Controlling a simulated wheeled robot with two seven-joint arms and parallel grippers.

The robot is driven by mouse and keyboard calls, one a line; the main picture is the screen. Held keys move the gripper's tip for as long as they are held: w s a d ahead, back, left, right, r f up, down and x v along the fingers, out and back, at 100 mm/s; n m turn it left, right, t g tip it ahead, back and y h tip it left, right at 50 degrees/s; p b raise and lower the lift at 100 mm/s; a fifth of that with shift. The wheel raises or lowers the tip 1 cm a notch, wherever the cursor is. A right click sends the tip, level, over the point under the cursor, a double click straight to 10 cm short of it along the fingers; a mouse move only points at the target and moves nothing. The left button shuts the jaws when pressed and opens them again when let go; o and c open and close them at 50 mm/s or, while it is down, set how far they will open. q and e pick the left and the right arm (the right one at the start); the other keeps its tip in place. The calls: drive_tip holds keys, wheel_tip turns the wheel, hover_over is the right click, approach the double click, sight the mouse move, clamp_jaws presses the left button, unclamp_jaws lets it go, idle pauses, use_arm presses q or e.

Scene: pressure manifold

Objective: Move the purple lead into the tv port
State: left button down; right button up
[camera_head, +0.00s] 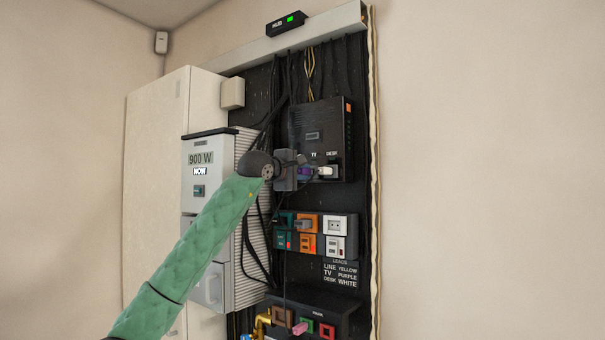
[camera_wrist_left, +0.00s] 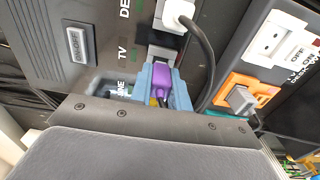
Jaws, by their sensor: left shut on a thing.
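The purple lead (camera_wrist_left: 162,80) has a purple plug and sits between the pale blue fingertips of my left gripper (camera_wrist_left: 160,88). That gripper also shows in the head view (camera_head: 299,173), shut on the plug at the front of the black box (camera_head: 318,122). I cannot tell whether the plug's tip is seated in a socket. A white plug (camera_wrist_left: 178,14) is in the DESK port. My right gripper is out of view.
A socket block (camera_head: 316,233) with orange, teal and white outlets is below the box. A grey plug (camera_wrist_left: 240,100) sits in an orange outlet, and a dark cable loops near my fingers. A 900 W unit (camera_head: 209,175) stands left. A lower panel (camera_head: 318,310) holds coloured ports.

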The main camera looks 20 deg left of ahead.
use_arm(q)
drive_tip(key=shift+w+d, duration=0.2)
drive_tip(key=shift+w, duration=0.3)
idle(0.3)
drive_tip(key=c, duration=1.2)
unclamp_jaws()
drive_tip(key=shift+c, duration=0.2)
